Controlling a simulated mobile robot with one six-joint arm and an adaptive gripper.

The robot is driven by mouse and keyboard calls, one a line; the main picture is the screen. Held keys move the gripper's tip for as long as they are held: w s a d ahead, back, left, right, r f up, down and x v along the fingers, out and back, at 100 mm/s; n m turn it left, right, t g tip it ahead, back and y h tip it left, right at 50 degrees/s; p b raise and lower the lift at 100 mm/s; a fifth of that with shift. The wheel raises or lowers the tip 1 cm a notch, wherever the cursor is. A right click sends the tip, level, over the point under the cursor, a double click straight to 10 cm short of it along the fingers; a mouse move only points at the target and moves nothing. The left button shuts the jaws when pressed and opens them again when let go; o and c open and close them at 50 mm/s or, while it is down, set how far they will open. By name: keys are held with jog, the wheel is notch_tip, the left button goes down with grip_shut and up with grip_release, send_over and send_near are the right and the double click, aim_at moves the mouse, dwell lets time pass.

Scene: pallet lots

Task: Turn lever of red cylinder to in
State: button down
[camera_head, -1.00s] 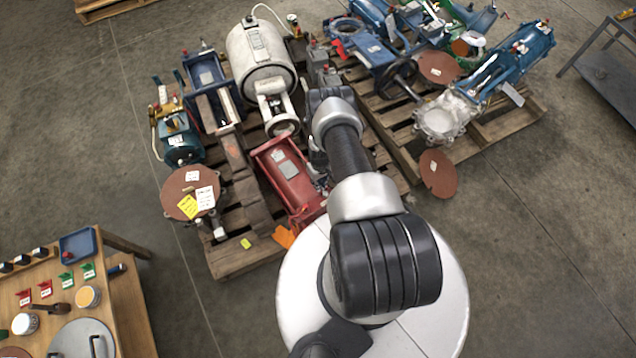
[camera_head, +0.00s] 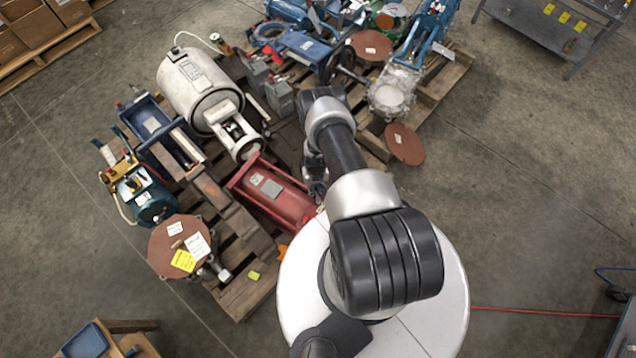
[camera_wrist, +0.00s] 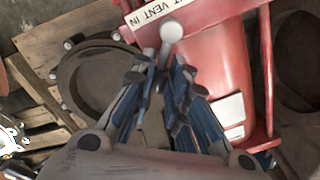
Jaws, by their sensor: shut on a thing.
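The red cylinder (camera_head: 272,190) lies on the wooden pallet, left of my arm in the head view. In the wrist view its red body (camera_wrist: 212,62) fills the upper right. My gripper (camera_wrist: 165,80) is shut on a lever with a pale round knob (camera_wrist: 171,32); the knob sticks out beyond the fingertips, just by the label. The lever's lower part is hidden by the fingers. In the head view my gripper (camera_head: 316,178) is beside the cylinder's right end, partly hidden by my arm.
A white tank (camera_head: 200,88), a blue cylinder (camera_head: 152,125) and a brown disc with tags (camera_head: 178,246) crowd the same pallet. A second pallet with blue parts stands behind right. A brown disc (camera_head: 404,144) lies at its edge. Floor to the right is mostly clear.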

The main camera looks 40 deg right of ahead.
aim_at(316, 189)
dwell(0.6)
jog(key=c, duration=1.6)
grip_release()
jog(key=shift+o, duration=0.2)
notch_tip(316, 189, up, 12)
jog(key=shift+d, duration=0.2)
